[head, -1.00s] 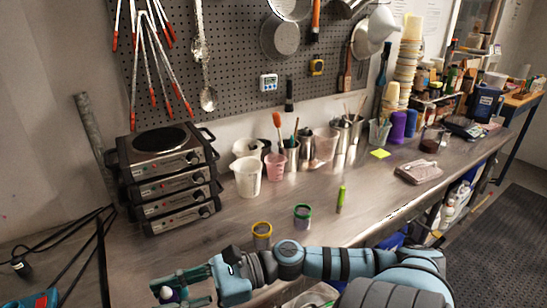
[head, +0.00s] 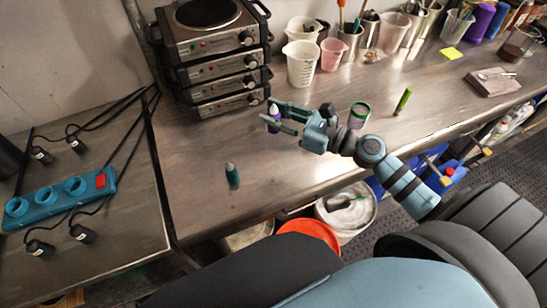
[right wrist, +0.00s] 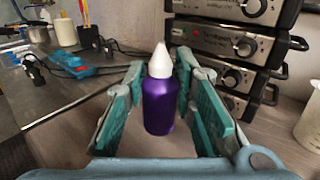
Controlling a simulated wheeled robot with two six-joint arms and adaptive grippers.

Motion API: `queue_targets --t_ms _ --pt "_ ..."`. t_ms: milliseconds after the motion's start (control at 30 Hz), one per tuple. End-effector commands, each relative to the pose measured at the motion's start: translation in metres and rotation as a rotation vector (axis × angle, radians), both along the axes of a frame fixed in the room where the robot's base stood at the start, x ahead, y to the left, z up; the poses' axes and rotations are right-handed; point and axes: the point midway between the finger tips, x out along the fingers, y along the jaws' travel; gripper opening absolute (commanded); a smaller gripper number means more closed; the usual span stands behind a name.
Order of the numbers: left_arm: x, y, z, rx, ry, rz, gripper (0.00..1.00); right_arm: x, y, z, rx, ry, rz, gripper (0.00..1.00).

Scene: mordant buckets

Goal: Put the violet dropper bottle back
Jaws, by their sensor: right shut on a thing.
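The violet dropper bottle (head: 273,113) is upright with its white tip up, between the fingers of my right gripper (head: 279,118). In the right wrist view the bottle (right wrist: 159,100) shows close up, violet body and white cone tip, with a teal finger on each side. My right gripper is shut on it, in front of the hot plate stack. I cannot tell whether its base is clear of the bench. A green dropper bottle (head: 232,176) stands alone on the bench, nearer and to the left. My left gripper is not in view.
Stacked hot plates (head: 219,65) stand behind the gripper. A green-rimmed can (head: 359,114) and a green marker (head: 403,101) are to its right. White (head: 301,64) and pink (head: 332,54) beakers stand behind. A blue power strip (head: 60,197) lies left. Bench around the green bottle is clear.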

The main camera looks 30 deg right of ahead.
Motion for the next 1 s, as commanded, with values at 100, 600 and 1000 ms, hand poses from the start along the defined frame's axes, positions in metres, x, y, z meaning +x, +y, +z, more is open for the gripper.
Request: queue_targets --t_ms 100,600,1000 --pt "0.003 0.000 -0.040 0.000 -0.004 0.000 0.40 0.001 0.000 -0.064 0.004 0.004 -0.001 0.00" --pt "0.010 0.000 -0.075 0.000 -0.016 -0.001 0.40 0.001 0.002 -0.152 0.001 -0.001 0.006 0.00" --pt "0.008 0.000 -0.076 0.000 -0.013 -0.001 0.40 0.001 0.002 -0.152 0.000 -0.001 0.007 0.35"
